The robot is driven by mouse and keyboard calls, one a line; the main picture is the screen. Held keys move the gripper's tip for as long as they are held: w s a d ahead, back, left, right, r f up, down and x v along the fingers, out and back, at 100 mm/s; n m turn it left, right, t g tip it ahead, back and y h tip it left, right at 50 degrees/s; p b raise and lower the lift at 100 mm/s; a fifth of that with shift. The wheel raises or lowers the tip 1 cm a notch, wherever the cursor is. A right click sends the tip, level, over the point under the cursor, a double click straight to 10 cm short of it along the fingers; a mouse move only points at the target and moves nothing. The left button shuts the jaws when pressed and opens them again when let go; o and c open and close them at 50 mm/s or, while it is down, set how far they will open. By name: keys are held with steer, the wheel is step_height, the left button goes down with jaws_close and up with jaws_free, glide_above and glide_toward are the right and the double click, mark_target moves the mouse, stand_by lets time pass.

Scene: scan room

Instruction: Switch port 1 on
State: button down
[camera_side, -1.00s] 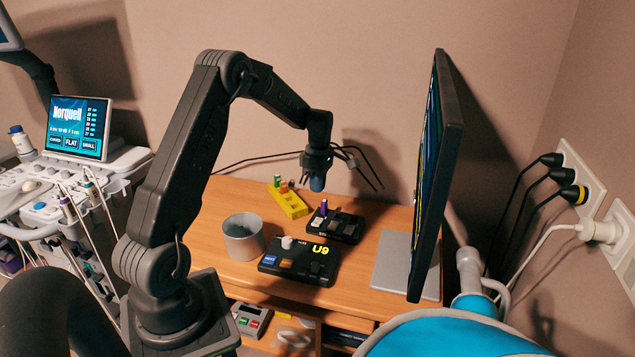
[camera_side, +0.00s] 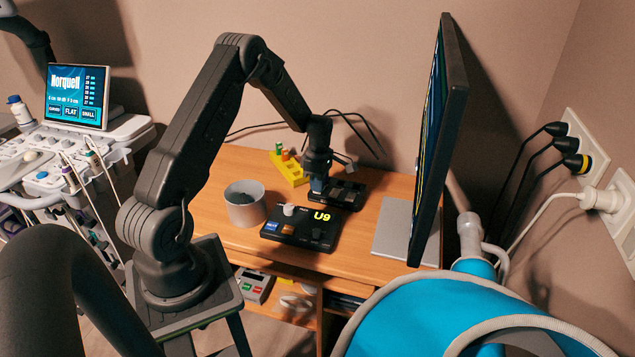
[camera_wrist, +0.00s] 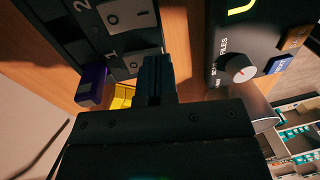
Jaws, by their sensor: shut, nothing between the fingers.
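The black switch box (camera_side: 348,196) lies on the desk, partly hidden behind my gripper (camera_side: 318,190) in the side view. In the wrist view the box (camera_wrist: 88,42) shows pale rocker switches. The one by the "1", the port 1 switch (camera_wrist: 138,62), has an "O" at its left end; its right end is by my fingers. The one by the "2" (camera_wrist: 127,12) shows "O" and "I". A purple plug (camera_wrist: 92,84) is at the box's port 1 end. My gripper (camera_wrist: 157,72) is shut and empty, its tips at the port 1 switch. I cannot tell whether they touch it.
A black box with a "U9" display (camera_side: 301,228) and a white knob (camera_side: 289,209) lies in front. A grey cup (camera_side: 244,205) stands left, a yellow block (camera_side: 291,172) behind. A monitor (camera_side: 440,140) stands close on the right.

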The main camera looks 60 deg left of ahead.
steer(key=shift+s+d+f, duration=0.1)
steer(key=shift+f, duration=0.2)
steer(key=shift+w+a+r, duration=0.25)
steer(key=shift+w+a, duration=0.3)
steer(key=shift+w, duration=0.1)
step_height(320, 180, up, 14)
steer(key=w+a, duration=0.1)
stand_by(0.5)
steer(key=shift+w, duration=0.1)
